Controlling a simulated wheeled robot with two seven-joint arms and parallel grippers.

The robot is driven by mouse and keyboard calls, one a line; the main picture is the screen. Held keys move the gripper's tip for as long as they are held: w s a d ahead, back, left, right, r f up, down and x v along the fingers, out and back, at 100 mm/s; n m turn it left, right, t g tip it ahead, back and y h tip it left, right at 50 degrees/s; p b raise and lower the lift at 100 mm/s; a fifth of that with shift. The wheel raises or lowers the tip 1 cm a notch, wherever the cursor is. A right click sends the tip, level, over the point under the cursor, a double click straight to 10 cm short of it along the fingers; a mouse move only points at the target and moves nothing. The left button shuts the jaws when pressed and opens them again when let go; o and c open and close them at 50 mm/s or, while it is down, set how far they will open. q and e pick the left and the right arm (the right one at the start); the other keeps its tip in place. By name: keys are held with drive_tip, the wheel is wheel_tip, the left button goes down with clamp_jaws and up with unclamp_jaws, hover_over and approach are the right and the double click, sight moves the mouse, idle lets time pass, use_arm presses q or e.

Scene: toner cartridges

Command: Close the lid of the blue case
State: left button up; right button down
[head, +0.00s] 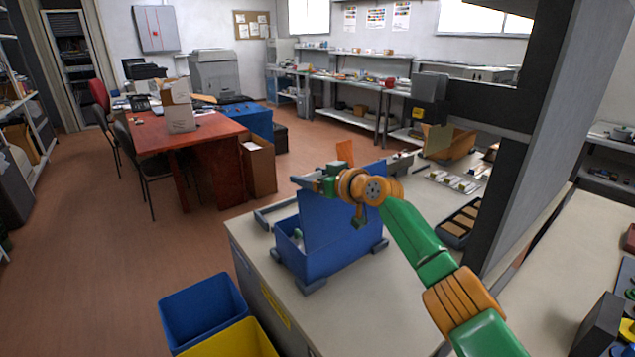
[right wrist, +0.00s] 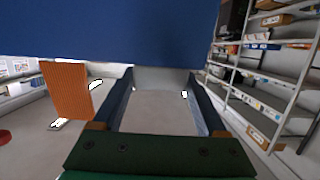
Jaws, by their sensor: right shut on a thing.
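The blue case (head: 335,255) stands on the light bench top with its lid (head: 330,212) raised, so the box is open at the front left. A small pale thing (head: 297,236) shows inside it. My right gripper (head: 308,181) is at the upper edge of the raised lid and is shut on it. In the right wrist view the blue lid (right wrist: 160,30) fills the top, across the finger ends. An orange tab (head: 345,152) stands behind the gripper; an orange block (right wrist: 67,90) shows left of the fingers. My left gripper is not in view.
Blue (head: 203,310) and yellow (head: 235,342) bins stand on the floor before the bench. A dark tray (head: 462,222) and several small parts lie right of the case. A large grey post (head: 545,130) rises at the right. The bench left of the case is narrow.

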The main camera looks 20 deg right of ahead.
drive_tip(key=shift+w+a+f, duration=0.15)
drive_tip(key=shift+w, duration=0.15)
drive_tip(key=shift+c, duration=1.4)
unclamp_jaws()
drive_tip(key=shift+o, duration=1.4)
drive_tip(key=shift+w+f, duration=0.1)
drive_tip(key=shift+w, duration=0.2)
drive_tip(key=b+v, duration=0.1)
drive_tip(key=v, duration=0.2)
drive_tip(key=b+v, duration=0.2)
drive_tip(key=v, duration=0.1)
drive_tip(key=shift+s+f, duration=0.15)
drive_tip(key=shift+f, duration=0.05)
drive_tip(key=shift+s+r, duration=0.25)
drive_tip(key=shift+s, duration=0.1)
